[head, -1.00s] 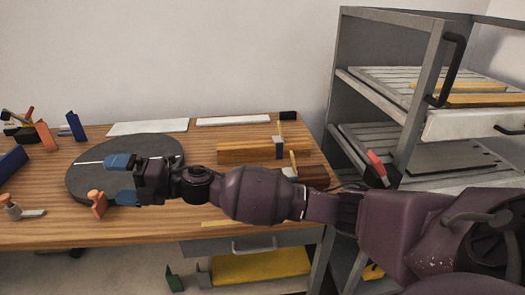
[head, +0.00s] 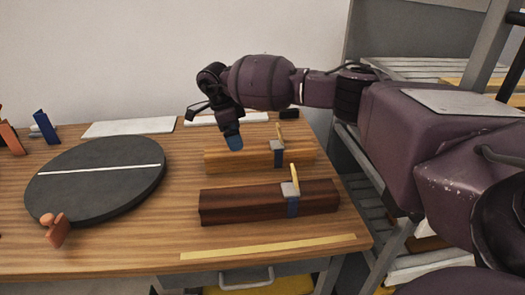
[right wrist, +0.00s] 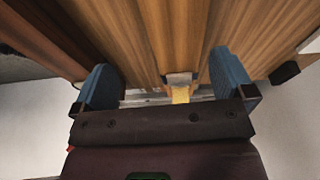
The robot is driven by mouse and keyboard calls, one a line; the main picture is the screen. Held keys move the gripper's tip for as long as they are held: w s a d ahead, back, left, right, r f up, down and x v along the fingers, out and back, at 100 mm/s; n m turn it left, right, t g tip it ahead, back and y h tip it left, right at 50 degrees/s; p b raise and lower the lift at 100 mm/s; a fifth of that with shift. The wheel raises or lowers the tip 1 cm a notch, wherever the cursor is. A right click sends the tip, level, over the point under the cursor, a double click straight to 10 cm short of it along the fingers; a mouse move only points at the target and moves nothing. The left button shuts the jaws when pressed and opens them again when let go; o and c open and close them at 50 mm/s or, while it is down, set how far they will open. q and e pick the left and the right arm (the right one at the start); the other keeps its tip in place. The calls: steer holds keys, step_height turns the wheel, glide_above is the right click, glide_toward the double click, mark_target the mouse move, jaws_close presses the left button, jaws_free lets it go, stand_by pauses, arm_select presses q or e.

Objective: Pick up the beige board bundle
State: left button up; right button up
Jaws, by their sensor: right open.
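The beige board bundle (head: 230,161) lies on the table, a long light-wood block with a grey-blue strap and a yellow tag toward its right end. My right gripper (head: 232,142) hangs over its left part, pointing down. In the right wrist view the right gripper (right wrist: 168,88) is open, its blue fingers wide apart. The bundle (right wrist: 165,30) shows beyond and between them with its grey clasp and yellow tag, and nothing is gripped. In the head view one blue fingertip shows clearly; the other is mostly hidden. My left gripper is in neither view.
A dark brown bundle (head: 250,205) with a similar strap lies just in front. A dark round turntable (head: 95,185) with a white line is at left, an orange-handled stamp (head: 56,230) at its front. White panels (head: 130,127) lie behind. A grey rack (head: 370,165) stands at right.

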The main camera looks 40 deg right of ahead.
mark_target(259, 147)
steer(key=shift+g+h, duration=0.3)
steer(key=shift+h, duration=0.5)
steer(key=d, duration=0.1)
steer(key=d+r, duration=0.1)
steer(key=d, duration=0.2)
steer(key=shift+w+r, duration=0.1)
steer(key=shift+r, duration=0.2)
steer(key=shift+d, duration=0.3)
steer(key=x, duration=0.4)
steer(key=shift+f+b, duration=0.25)
steer(key=shift+b, duration=0.05)
steer(key=shift+s+d+f, duration=0.2)
steer(key=shift+s+f, duration=0.05)
steer(key=shift+f, duration=0.2)
steer(key=x, duration=0.5)
steer(key=shift+s+a+f+b, duration=0.1)
steer(key=shift+s+a+b, duration=0.05)
steer(key=shift+b, duration=0.25)
steer(key=shift+c, duration=0.8)
steer(key=c, duration=1.4)
steer(key=shift+c, duration=0.2)
